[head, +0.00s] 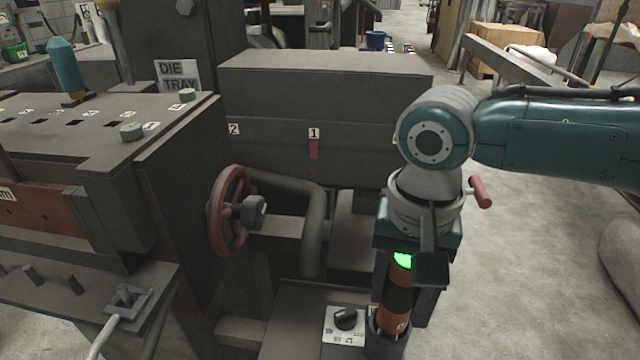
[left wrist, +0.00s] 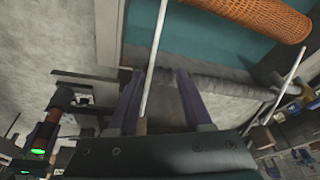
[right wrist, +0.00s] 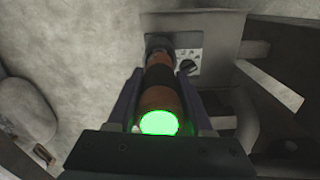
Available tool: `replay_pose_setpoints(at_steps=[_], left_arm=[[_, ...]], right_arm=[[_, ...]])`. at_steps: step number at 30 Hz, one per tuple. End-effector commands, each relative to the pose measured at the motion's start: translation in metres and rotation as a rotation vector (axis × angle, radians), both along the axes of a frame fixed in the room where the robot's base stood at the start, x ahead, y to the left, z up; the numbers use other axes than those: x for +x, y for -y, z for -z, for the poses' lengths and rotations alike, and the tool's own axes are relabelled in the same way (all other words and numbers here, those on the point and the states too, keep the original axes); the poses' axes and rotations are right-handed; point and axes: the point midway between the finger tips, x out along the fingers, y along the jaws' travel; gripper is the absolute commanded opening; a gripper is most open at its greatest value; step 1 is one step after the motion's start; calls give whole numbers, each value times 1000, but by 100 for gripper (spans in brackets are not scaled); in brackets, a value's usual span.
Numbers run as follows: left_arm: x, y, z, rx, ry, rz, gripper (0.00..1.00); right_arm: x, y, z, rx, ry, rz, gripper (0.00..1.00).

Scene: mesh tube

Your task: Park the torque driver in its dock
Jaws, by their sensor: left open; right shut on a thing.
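The torque driver (head: 400,299) is an orange and black cylinder with a bright green lit top. It stands roughly upright in my right gripper (head: 402,285), which is shut on its body. In the right wrist view the driver (right wrist: 160,98) runs away from between the fingers of my right gripper (right wrist: 162,100). Its lower end meets a dark round cup (head: 388,342), which looks like the dock; I cannot tell how deep it sits. My left gripper (left wrist: 163,78) is open, outside the head view. A thin pale rod crosses between its fingers, apparently not gripped.
A knob plate (head: 345,322) is just left of the cup. A red handwheel (head: 231,211) and bent pipe stand further left, before a dark machine block (head: 320,90). An orange mesh tube (left wrist: 255,14) shows in the left wrist view. Open floor lies at right.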

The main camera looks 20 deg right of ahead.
Motion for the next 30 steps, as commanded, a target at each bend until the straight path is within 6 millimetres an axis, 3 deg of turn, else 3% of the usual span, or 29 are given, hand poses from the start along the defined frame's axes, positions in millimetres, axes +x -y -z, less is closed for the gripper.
replay_pose_setpoints(at_steps=[30], left_arm=[[0,3,7,-11,-1,-7,50]], right_arm=[[1,0,11,1,2,0,0]])
